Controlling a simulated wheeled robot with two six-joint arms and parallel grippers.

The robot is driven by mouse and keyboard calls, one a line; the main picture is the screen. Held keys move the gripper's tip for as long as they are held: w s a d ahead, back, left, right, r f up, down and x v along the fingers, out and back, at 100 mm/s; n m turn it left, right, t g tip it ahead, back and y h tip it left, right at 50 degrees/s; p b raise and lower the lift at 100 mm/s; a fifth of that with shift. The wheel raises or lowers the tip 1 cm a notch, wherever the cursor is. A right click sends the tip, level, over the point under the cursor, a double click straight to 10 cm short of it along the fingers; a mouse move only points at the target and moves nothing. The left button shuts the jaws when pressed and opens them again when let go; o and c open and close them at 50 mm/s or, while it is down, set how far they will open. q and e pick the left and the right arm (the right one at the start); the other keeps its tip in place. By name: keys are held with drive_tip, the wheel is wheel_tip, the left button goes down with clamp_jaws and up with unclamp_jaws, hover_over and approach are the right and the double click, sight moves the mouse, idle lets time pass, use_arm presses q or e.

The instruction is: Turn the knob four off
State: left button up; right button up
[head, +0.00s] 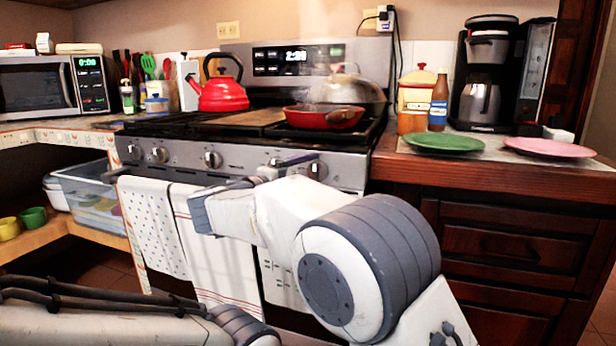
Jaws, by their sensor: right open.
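The stove's silver front panel (240,158) carries a row of knobs below the cooktop. The left knobs, including one left of centre (212,160), are in clear view. The rightmost knob (317,170) shows just right of my right gripper. Another knob (275,163) is partly hidden behind that gripper. No numbers are readable, and the knobs' settings are too small to tell. My right gripper (297,165) is open and close in front of the right part of the panel. I cannot tell whether it touches a knob. My left arm lies low at bottom left, its gripper out of view.
Towels (150,225) hang from the oven handle below the knobs. A red pan (323,117) and a red kettle (222,92) stand on the cooktop. A wooden counter (480,172) with a green plate (444,143) and a pink plate (549,148) adjoins on the right.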

drive_tip(key=p+v, duration=0.3)
drive_tip(key=v, duration=0.7)
drive_tip(key=shift+s, duration=0.15)
